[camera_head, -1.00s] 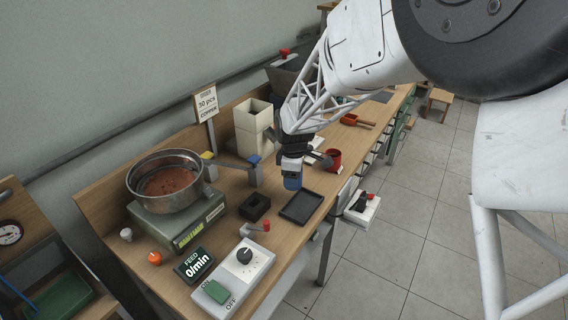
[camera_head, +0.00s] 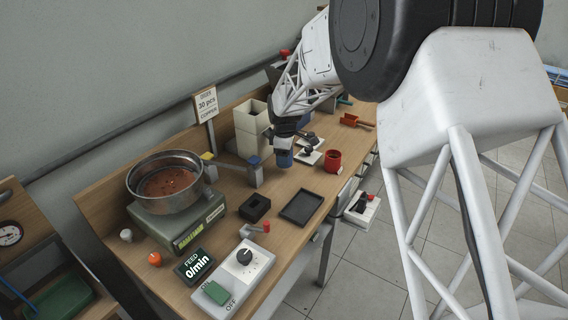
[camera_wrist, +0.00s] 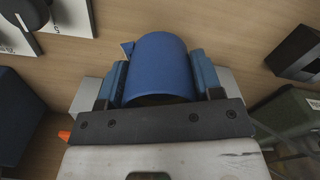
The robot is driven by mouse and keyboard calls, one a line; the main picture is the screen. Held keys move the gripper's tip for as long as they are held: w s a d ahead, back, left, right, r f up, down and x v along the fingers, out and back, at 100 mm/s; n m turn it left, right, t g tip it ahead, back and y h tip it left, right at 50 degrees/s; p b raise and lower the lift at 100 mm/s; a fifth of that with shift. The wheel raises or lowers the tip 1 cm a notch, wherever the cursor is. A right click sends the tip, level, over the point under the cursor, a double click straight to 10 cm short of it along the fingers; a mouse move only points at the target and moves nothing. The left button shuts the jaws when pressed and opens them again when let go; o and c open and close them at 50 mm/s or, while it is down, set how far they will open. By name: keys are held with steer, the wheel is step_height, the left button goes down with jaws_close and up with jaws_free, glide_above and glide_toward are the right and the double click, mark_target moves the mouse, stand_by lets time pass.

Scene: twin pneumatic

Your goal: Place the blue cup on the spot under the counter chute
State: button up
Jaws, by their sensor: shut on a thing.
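The blue cup (camera_wrist: 158,66) is between the two fingers of my gripper (camera_wrist: 160,82) in the wrist view, and the fingers are shut on its sides. In the head view the blue cup (camera_head: 284,160) hangs under my gripper (camera_head: 284,150), above the wooden bench behind the black tray.
A black square holder (camera_head: 255,208) and a black tray (camera_head: 301,207) lie on the bench. A control box (camera_head: 236,274) is in front.

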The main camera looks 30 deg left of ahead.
steer(key=shift+w+a, duration=0.25)
steer(key=shift+f, duration=1.75)
steer(key=shift+f, duration=0.15)
steer(key=o, duration=1.1)
steer(key=shift+c, duration=0.2)
step_height(320, 180, up, 12)
